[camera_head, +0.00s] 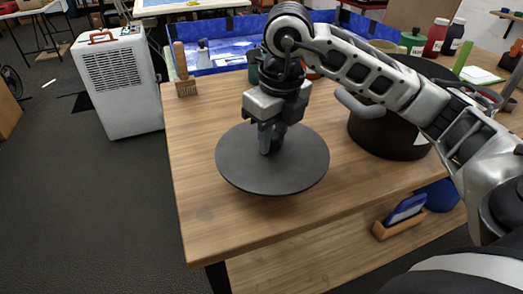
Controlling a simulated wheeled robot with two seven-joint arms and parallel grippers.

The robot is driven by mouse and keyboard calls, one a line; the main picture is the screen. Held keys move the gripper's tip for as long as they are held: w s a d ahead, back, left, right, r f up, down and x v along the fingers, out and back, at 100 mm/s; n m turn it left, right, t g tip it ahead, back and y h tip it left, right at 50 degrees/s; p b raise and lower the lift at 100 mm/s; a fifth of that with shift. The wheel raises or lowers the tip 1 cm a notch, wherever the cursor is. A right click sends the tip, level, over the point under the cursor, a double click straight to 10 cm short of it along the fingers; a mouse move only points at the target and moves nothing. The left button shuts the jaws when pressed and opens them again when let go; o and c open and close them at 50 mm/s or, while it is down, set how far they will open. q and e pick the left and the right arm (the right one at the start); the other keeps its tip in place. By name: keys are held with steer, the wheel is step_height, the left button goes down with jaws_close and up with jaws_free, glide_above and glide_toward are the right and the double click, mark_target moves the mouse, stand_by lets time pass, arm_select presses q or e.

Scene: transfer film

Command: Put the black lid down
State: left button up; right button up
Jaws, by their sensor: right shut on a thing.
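The black lid (285,176) is a flat, round, dark disc over the front left part of the wooden table (205,222). My right gripper (270,140) is above its middle, pointing down, shut on the lid's knob, which is mostly hidden by the fingers. The lid looks about level. I cannot tell whether its underside touches the table or hangs a little above it. My left gripper is not in view.
A large black pot (385,135) stands right of the lid, partly behind my right arm. A brush (184,75) stands at the back left corner. A blue bin (225,52) is behind. Bare wood lies left and in front of the lid.

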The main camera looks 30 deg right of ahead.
mark_target(262, 156)
steer(key=shift+w+a+f, duration=0.2)
steer(key=shift+w+f, duration=0.25)
steer(key=shift+f, duration=0.1)
steer(key=shift+w+a+f, duration=0.2)
steer(key=shift+w+f, duration=0.2)
steer(key=shift+f, duration=0.1)
steer(key=shift+w+a+f+p, duration=0.15)
steer(key=shift+f+p, duration=0.25)
steer(key=shift+f, duration=1.45)
steer(key=shift+f, duration=0.2)
steer(key=o, duration=1)
steer(key=shift+c, duration=0.2)
steer(key=shift+r, duration=0.15)
